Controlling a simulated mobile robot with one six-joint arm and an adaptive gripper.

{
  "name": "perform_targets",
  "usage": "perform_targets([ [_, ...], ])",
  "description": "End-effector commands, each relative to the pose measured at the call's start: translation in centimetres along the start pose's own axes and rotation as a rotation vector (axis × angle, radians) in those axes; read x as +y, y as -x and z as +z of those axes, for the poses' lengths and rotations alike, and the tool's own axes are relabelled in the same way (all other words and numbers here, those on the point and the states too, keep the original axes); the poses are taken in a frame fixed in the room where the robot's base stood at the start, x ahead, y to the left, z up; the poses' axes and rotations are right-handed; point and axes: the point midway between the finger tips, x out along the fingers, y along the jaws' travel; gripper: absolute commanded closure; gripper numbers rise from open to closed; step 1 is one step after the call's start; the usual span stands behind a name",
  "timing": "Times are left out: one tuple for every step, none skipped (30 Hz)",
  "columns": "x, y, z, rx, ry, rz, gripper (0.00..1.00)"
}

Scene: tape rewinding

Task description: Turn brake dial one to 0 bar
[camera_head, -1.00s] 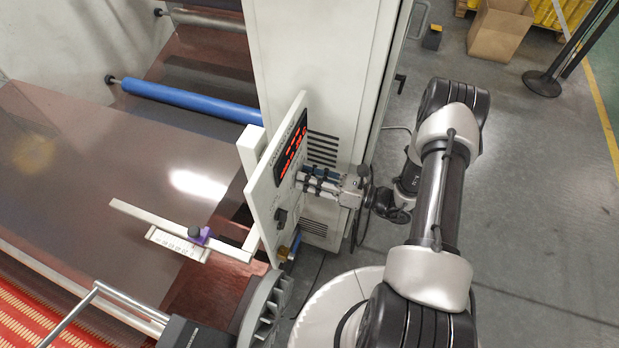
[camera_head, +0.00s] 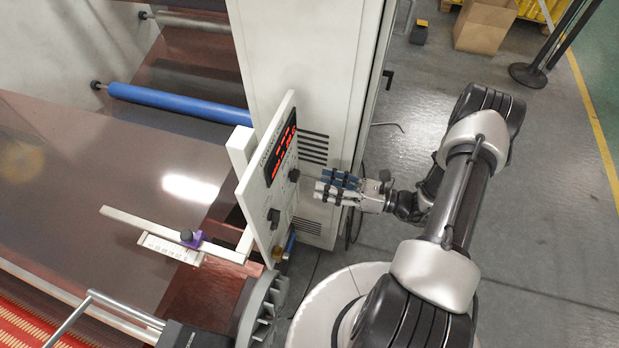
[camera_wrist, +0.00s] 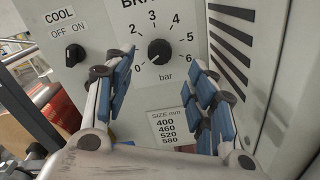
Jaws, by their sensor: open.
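The brake dial (camera_wrist: 160,51) is a round black knob on a pale panel in the wrist view. Its printed scale runs from 0 at lower left to 6 at lower right, with "bar" below. The knob's exact setting is too small to read surely. My gripper (camera_wrist: 164,62) is open, with its blue-padded fingers to the left and right of the dial in the picture. In the head view my gripper (camera_head: 320,187) stands a little off the panel's face, empty. The control panel (camera_head: 253,203) carries a red lit display (camera_head: 282,151), too blurred to read.
A black COOL off/on switch (camera_wrist: 74,55) is left of the dial. A size label (camera_wrist: 176,128) is below it. A grey cabinet (camera_head: 300,65) with vent slots stands behind the panel. A blue roller (camera_head: 178,103) is at left.

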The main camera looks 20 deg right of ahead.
Motion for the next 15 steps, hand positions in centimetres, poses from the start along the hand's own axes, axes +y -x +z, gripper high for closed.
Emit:
perform_targets([
  [-0.1,1.1,0.0,-0.002,0.002,-0.005,0.49],
  [-0.1,1.6,0.0,-0.001,0.002,-0.006,0.49],
  [-0.1,2.3,0.0,-0.001,0.003,-0.005,0.49],
  [-0.1,2.7,0.0,-0.001,0.002,-0.004,0.49],
  [-0.1,3.0,0.0,0.0,0.001,-0.004,0.49],
  [-0.1,3.5,0.0,0.0,0.001,-0.003,0.49],
  [-0.1,3.7,0.0,0.0,0.001,-0.003,0.49],
  [-0.1,3.9,0.0,0.001,0.001,-0.002,0.49],
  [0.0,4.1,0.0,0.001,0.001,-0.001,0.49],
  [0.0,4.2,0.0,0.001,0.001,-0.001,0.49],
  [0.0,4.3,0.0,0.002,0.002,-0.001,0.49],
  [0.0,4.4,0.0,0.002,0.001,-0.001,0.49],
  [0.0,4.4,0.0,0.002,0.001,0.0,0.49],
  [0.0,4.4,0.0,0.002,0.001,0.0,0.49],
  [0.0,4.4,0.0,0.002,0.001,0.0,0.49],
])
